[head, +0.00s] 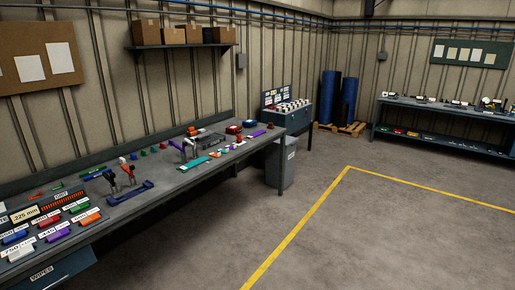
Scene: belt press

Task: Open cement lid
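No cement container or lid can be made out for certain. A long grey workbench (205,171) along the left wall carries many small items, too small to identify as cement. A small red item (234,129) and a blue item (249,123) stand near its far end. Neither of my grippers is in view.
Labelled coloured pieces cover the near bench end, including an orange one (90,218). A grey bin (289,165) stands beside the far end, near a blue-grey cabinet (290,119). Blue cylinders (330,98) stand on a pallet. Another bench (450,135) is right. Open floor (390,230) lies between.

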